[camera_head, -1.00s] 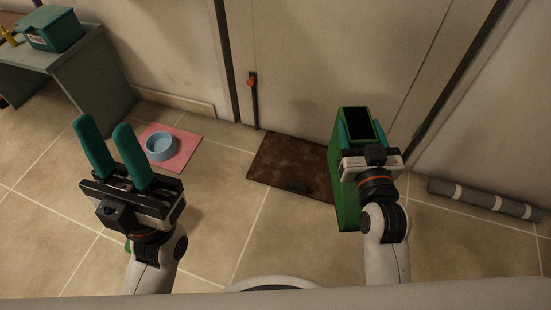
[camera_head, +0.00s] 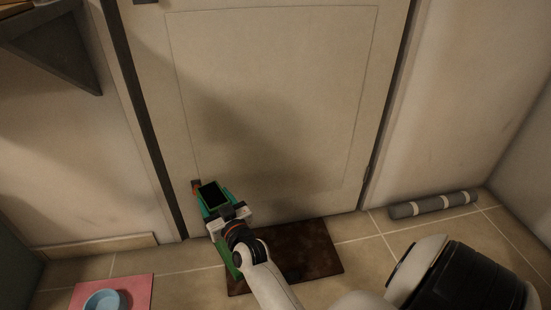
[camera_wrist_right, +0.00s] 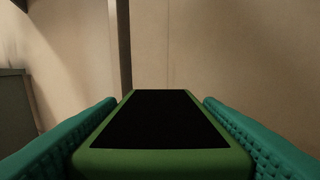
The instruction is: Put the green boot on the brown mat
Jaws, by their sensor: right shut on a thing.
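The green boot (camera_head: 221,251) is in my right gripper (camera_head: 214,201), upright, its dark open top facing up. In the right wrist view the boot's green rim and black opening (camera_wrist_right: 150,122) sit between the two teal fingers (camera_wrist_right: 160,140), which are shut on it. The brown mat (camera_head: 310,250) lies on the floor against the door. In the head view the boot is over or beside the mat's left end; its foot is partly hidden behind my right arm, so I cannot tell whether it touches anything. My left gripper is not in view.
A blue bowl (camera_head: 105,301) on a pink mat (camera_head: 140,288) is at lower left. A grey roll (camera_head: 433,204) lies by the right wall. The door (camera_head: 290,110) stands behind the mat.

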